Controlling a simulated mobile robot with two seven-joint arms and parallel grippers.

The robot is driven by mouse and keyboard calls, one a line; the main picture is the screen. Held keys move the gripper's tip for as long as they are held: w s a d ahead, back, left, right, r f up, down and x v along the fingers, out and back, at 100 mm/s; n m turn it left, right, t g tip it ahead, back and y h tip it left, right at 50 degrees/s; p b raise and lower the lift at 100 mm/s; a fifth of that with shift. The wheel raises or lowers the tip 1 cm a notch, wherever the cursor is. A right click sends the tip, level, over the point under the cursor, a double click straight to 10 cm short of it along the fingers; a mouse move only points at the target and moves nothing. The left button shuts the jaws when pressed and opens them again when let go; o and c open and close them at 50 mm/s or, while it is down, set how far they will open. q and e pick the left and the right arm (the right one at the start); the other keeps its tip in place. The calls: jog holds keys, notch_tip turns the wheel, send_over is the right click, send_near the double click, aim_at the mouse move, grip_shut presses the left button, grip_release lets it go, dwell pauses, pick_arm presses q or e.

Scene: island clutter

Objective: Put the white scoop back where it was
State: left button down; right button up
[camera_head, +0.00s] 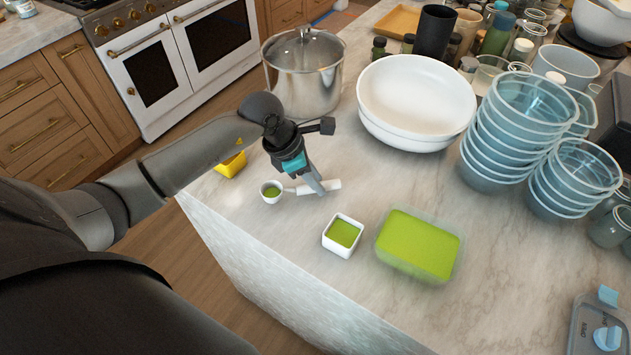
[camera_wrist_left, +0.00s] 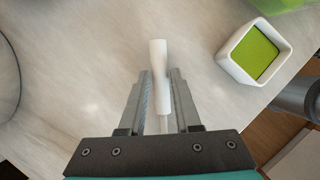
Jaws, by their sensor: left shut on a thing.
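The white scoop (camera_head: 272,192) shows near the counter's left edge in the head view. Its round bowl has green matter in it, and its handle points right. My left gripper (camera_head: 316,188) is above the handle and shut on it. In the left wrist view, the white handle (camera_wrist_left: 158,62) runs between the fingers of my left gripper (camera_wrist_left: 162,88), while the scoop's bowl is hidden. The scoop is at or just above the counter; I cannot tell whether it touches. My right gripper is not in view.
A white square cup (camera_head: 343,249) with green contents and a clear tub of green (camera_head: 418,244) stand nearby. A steel pot (camera_head: 302,85), white bowls (camera_head: 416,100) and stacked clear blue containers (camera_head: 492,160) stand behind. A yellow object (camera_head: 231,165) is at the left edge.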

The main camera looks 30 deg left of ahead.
aim_at(293, 189)
pick_arm(q)
jog(key=shift+f, duration=0.6)
jog(key=shift+f, duration=0.15)
jog(key=c, duration=0.6)
grip_release()
jog(key=shift+a+r, duration=0.1)
jog(key=shift+r, duration=0.3)
jog(key=v, duration=1.1)
jog(key=shift+r, duration=0.3)
